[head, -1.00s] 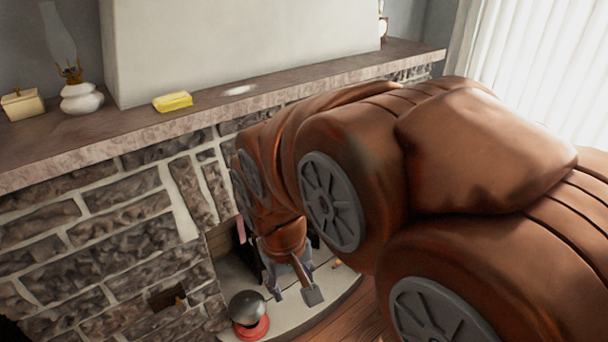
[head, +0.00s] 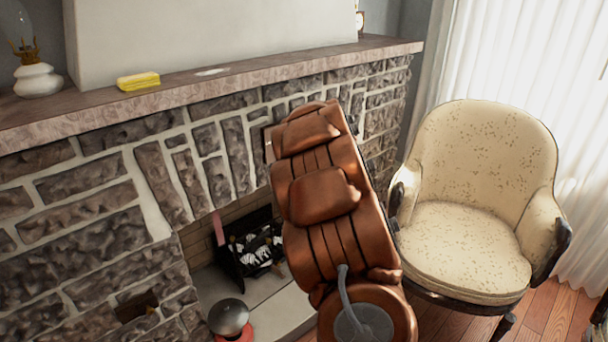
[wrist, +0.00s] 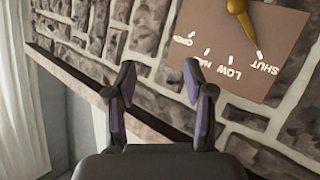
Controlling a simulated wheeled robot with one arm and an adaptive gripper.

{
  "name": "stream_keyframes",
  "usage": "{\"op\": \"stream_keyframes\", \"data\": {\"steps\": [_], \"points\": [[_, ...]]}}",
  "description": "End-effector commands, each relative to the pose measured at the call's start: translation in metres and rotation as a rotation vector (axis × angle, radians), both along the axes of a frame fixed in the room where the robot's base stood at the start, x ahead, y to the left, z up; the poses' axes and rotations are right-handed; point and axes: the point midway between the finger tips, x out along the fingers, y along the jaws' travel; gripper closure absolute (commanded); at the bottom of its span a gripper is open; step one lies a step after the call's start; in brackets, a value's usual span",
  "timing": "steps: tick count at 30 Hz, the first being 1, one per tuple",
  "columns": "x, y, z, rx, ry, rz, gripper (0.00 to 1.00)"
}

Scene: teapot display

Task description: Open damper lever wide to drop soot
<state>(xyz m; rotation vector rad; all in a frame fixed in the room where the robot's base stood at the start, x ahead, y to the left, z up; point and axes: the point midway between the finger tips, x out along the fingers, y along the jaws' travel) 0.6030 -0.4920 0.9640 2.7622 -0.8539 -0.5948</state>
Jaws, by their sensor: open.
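In the wrist view a brown damper plate (wrist: 232,84) is set on the stone wall. White words stand on it, upside down, among them LOW and SHUT. A brass damper lever (wrist: 241,18) lies over the plate, its thin tip by the SHUT mark. Its thick end is cut off by the frame's top edge. My gripper (wrist: 161,72) is open and empty, left of the plate and apart from the lever. In the head view my arm hides the gripper and most of the plate; a narrow edge seems to show beside the arm.
The mantel shelf (head: 210,88) runs above the stonework and holds a yellow block (head: 138,81) and an oil lamp (head: 37,79). A fire grate (head: 254,250) sits in the fireplace below. A cream armchair (head: 465,245) stands right of my arm.

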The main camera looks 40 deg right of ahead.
Motion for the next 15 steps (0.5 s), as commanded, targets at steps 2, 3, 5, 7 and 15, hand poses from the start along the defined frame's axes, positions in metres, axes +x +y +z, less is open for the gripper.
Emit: {"op": "stream_keyframes", "data": {"steps": [2, 3, 5, 7, 15], "points": [[0.007, -0.02, -0.032, 0.001, -0.041, 0.055, 0.47], [0.012, -0.026, -0.04, 0.0, -0.07, 0.092, 0.47], [0.018, -0.033, -0.057, 0.01, -0.11, 0.147, 0.47], [0.022, -0.039, -0.077, 0.026, -0.153, 0.213, 0.47], [0.017, -0.038, -0.139, 0.128, -0.328, 0.454, 0.47]]}}
